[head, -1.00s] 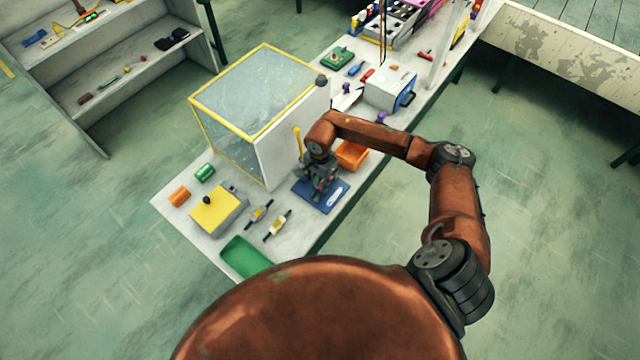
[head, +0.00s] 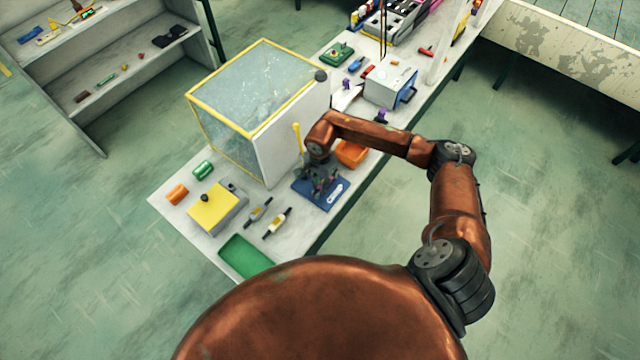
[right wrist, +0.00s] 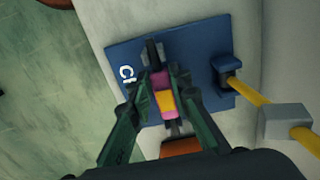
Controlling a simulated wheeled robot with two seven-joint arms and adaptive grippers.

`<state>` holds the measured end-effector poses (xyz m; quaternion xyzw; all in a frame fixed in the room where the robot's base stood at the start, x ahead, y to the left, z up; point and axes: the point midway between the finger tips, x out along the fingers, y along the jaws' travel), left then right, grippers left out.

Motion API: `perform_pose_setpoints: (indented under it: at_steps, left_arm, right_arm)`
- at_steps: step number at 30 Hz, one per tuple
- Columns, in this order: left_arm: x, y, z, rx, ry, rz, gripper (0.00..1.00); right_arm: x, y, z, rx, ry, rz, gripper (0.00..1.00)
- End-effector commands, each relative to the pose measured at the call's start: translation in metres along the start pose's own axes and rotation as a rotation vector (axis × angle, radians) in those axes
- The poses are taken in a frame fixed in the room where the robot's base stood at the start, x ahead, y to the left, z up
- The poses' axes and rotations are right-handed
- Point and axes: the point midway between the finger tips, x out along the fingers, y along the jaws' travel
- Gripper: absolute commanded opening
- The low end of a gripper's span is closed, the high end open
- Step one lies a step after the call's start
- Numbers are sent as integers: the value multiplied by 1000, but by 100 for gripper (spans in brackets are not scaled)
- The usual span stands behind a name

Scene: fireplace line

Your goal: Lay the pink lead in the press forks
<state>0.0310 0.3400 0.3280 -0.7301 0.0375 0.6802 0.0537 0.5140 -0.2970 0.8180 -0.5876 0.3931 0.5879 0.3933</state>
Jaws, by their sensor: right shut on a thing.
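The pink lead (right wrist: 160,82), with an orange-yellow middle band, is between the fingertips of my right gripper (right wrist: 163,92) in the right wrist view. That gripper is shut on it. The lead is over the blue press base (right wrist: 121,58), in line with two dark forks, one beyond it (right wrist: 152,52) and one at its near end (right wrist: 174,128). I cannot tell whether it touches them. In the head view my right gripper (head: 322,182) is over the blue press base (head: 334,200) and hides the lead. My left gripper is not in view.
The press's yellow lever (right wrist: 252,93) lies to the right in the wrist view. A glass-sided box with yellow edges (head: 225,140) stands beside the press in the head view. An orange bin (head: 352,153) is close behind the arm. A green tray (head: 245,257) lies at the near end.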

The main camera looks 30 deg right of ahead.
Motion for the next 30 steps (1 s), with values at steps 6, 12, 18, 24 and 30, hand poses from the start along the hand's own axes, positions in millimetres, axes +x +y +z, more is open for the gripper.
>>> perform_pose_setpoints:
  at_steps: [6, 12, 18, 24, 30]
  left_arm:
    - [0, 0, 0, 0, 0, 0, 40]
    - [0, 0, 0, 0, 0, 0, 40]
    - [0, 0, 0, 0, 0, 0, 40]
    - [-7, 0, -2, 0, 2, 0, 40]
    - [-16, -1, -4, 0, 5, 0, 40]
  right_arm:
    - [0, 0, 0, 0, 0, 0, 31]
    - [0, 0, 0, 0, 0, 0, 38]
    - [-1, 0, 0, 0, 0, 0, 38]
    - [-14, 0, 0, 0, 1, -1, 38]
    - [-34, 0, -1, -1, 2, -1, 38]
